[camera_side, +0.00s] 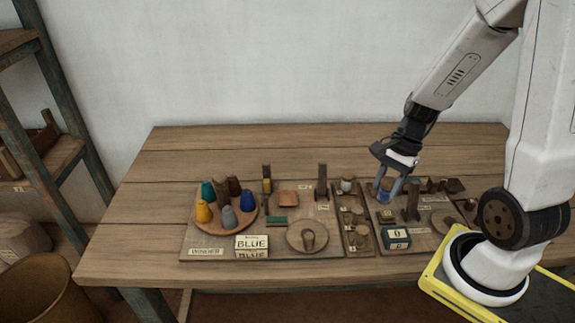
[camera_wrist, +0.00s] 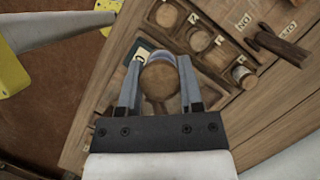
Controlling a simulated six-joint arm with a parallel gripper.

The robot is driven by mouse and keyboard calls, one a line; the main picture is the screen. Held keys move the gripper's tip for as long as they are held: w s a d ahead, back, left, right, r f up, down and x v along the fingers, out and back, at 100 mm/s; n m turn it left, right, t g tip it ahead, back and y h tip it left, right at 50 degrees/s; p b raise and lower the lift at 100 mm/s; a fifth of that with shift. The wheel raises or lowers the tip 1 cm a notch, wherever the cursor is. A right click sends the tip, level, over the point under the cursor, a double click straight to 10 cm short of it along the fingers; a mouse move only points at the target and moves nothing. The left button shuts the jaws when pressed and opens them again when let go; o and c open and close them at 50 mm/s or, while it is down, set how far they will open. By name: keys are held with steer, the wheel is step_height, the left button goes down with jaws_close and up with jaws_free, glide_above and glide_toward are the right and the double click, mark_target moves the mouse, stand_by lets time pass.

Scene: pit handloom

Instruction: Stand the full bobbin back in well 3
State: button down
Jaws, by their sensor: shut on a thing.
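My gripper (camera_wrist: 161,66) is shut on a bobbin (camera_wrist: 159,84) with a round brown wooden end and a band of blue at its far edge. In the side view my gripper (camera_side: 387,188) is right of the narrow well rack (camera_side: 346,247), over the right-hand board. The blue of the held bobbin shows between the fingers; its lower end is hard to make out. The rack also shows in the wrist view (camera_wrist: 216,81), with several round wooden shapes in a row. One pale-sided bobbin (camera_side: 347,184) stands at its far end. I cannot read which well is number 3.
A round tray (camera_side: 225,231) of coloured cones stands at the left, beside a BLUE box (camera_side: 252,246). A wooden dish (camera_side: 307,236) lies left of the rack. A dark counter box (camera_side: 396,237) and an upright wooden post (camera_side: 412,203) are close to my gripper. The table's back is clear.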

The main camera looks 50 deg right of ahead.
steer(key=shift+s+d+n, duration=0.2)
steer(key=shift+s, duration=0.5)
steer(key=shift+s+d+n, duration=0.2)
steer(key=shift+s, duration=0.5)
steer(key=shift+w+d+f, duration=0.65)
steer(key=shift+w+f, duration=0.9)
steer(key=shift+w, duration=0.6)
steer(key=shift+w+d+f, duration=0.7)
steer(key=shift+w+f, duration=0.9)
steer(key=shift+w, duration=0.6)
steer(key=shift+w+d+f, duration=0.65)
steer(key=shift+w+f, duration=0.9)
steer(key=shift+w, duration=0.6)
steer(key=shift+f, duration=0.1)
steer(key=shift+w+f, duration=0.15)
steer(key=shift+f, duration=0.05)
steer(key=shift+d+f, duration=0.1)
steer(key=shift+f, duration=1.45)
steer(key=shift+f, duration=0.15)
